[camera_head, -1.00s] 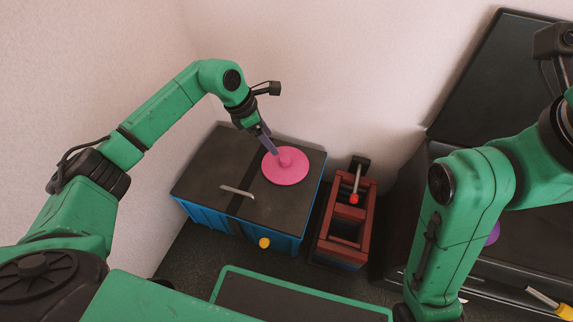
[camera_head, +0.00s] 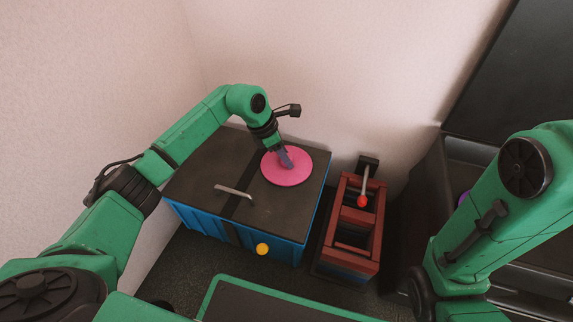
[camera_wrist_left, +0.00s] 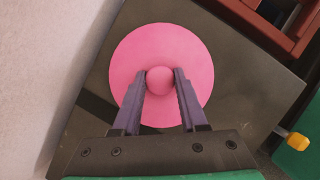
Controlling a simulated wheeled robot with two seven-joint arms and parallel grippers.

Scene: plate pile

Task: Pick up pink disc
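The pink disc (camera_head: 288,170) lies flat on the dark top of the blue box, towards its back right. In the left wrist view the pink disc (camera_wrist_left: 128,57) shows a round knob (camera_wrist_left: 160,80) at its centre. My left gripper (camera_head: 286,160) is over the disc's middle. Its fingers (camera_wrist_left: 160,76) are on either side of the knob, open, with a narrow gap showing; I cannot tell whether they touch it. In the head view the gripper hides the knob. My right arm is at the right, and its gripper is out of view.
The blue box (camera_head: 205,222) has a handle (camera_head: 234,191) on its dark top and a yellow knob (camera_head: 262,249) at its front. A red-brown frame (camera_head: 335,225) with a red-tipped lever (camera_head: 362,200) stands to its right. A pale wall is close behind the box.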

